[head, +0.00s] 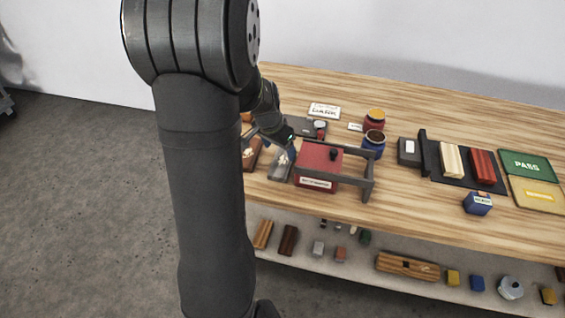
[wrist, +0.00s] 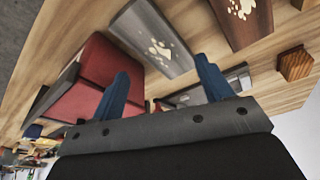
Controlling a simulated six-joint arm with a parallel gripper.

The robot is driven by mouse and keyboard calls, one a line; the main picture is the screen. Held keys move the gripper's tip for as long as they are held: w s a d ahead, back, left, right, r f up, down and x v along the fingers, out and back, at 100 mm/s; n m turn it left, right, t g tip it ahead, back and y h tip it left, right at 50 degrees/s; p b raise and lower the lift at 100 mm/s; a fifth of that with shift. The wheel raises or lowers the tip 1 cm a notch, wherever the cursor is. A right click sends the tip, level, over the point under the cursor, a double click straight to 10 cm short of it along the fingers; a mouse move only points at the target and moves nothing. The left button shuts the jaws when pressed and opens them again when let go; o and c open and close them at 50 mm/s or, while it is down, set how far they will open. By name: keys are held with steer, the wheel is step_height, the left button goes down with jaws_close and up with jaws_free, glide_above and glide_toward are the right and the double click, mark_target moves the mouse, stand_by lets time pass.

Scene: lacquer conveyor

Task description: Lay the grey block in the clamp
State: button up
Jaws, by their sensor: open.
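A grey block with a cream splash mark (head: 281,165) lies on the table left of the red box in the head view. It also shows in the wrist view (wrist: 150,38), beyond my fingertips and apart from them. My gripper (head: 284,141) is above the table close to that block, partly hidden by my arm. In the wrist view its two blue fingers (wrist: 164,76) are spread with nothing held between them. A flat grey fixture with a red knob (head: 305,127) stands behind; it may be the clamp, but I cannot tell for sure.
The red box (head: 307,160) with a dark grey frame (head: 369,176) stands right of the block. A brown block with a splash mark (wrist: 242,20) lies beside it. Two jars (head: 374,142), a dark rack (head: 467,180) and PASS card (head: 527,163) are further right. The front right tabletop is mostly free.

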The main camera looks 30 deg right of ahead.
mark_target(282, 160)
steer(key=shift+x, duration=3.2)
steer(key=shift+a, duration=0.1)
steer(key=c, duration=1)
steer(key=shift+o, duration=0.2)
steer(key=shift+r, duration=0.1)
